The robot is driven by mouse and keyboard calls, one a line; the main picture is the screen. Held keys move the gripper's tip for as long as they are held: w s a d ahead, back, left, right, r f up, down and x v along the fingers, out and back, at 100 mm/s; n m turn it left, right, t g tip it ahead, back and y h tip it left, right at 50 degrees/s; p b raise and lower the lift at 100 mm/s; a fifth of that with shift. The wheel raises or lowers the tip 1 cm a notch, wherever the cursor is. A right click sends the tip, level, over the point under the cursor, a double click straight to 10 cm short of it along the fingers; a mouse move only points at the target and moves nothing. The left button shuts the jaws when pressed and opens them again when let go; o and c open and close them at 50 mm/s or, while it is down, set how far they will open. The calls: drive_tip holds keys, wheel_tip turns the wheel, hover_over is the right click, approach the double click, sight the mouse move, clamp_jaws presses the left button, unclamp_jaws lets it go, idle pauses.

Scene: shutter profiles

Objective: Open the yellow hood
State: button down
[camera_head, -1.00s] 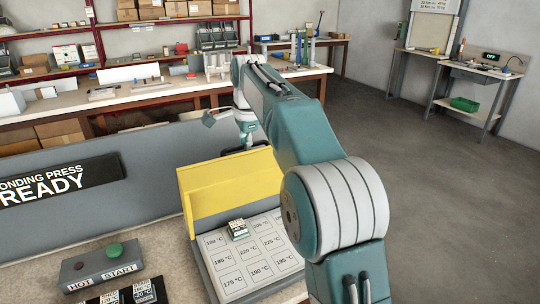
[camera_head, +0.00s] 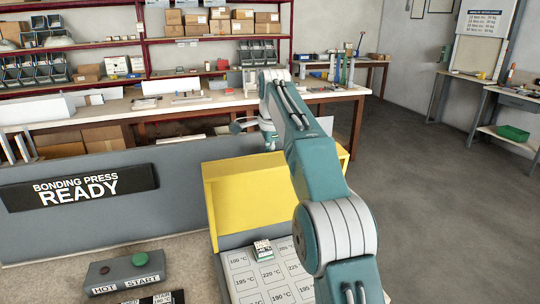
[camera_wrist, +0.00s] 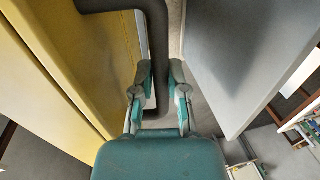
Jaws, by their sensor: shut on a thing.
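The yellow hood (camera_head: 255,198) stands raised at the back of a panel of temperature labels (camera_head: 243,280). In the wrist view its yellow side (camera_wrist: 75,60) fills the left. A dark bent bar handle (camera_wrist: 158,45) sticks out from it. My gripper (camera_wrist: 160,72) has its two fingers on either side of this handle and is shut on it. In the head view the fingers and handle are hidden behind the hood and my arm.
A grey partition (camera_head: 165,190) bearing a "BONDING PRESS READY" sign (camera_head: 80,187) stands beside the hood. A button box (camera_head: 125,270) and a small block (camera_head: 263,249) are in front. A long workbench (camera_head: 200,100) runs behind. Open floor (camera_head: 430,200) lies right.

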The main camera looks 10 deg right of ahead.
drive_tip(key=c, duration=0.7)
unclamp_jaws()
drive_tip(key=shift+a, duration=0.1)
drive_tip(key=shift+o, duration=0.2)
